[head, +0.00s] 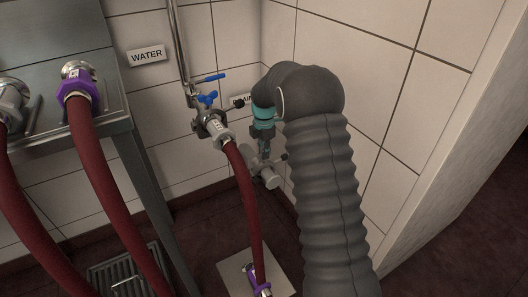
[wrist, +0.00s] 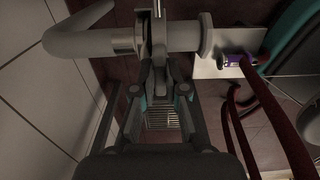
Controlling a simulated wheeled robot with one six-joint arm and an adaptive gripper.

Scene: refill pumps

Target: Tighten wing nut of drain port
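The drain port (head: 270,177) is a grey metal pipe fitting low on the wall. In the wrist view its pipe (wrist: 190,34) crosses the top, with a bend at the left and a clamp (wrist: 154,30) around it. The wing nut is hard to pick out among the clamp parts. My gripper (head: 264,146) is at the port, its teal part just above the fitting. In the wrist view my gripper (wrist: 161,66) has its fingers drawn near each other, tips at the clamp's lower end. Whether they press on the wing nut cannot be told.
The water port (head: 212,125) with blue handles and a red hose is just left of my gripper. The hose's purple-clamped end (head: 258,281) lies on a pale floor plate (head: 232,262). A metal table (head: 112,108) and more red hoses stand left. The tiled wall is close behind.

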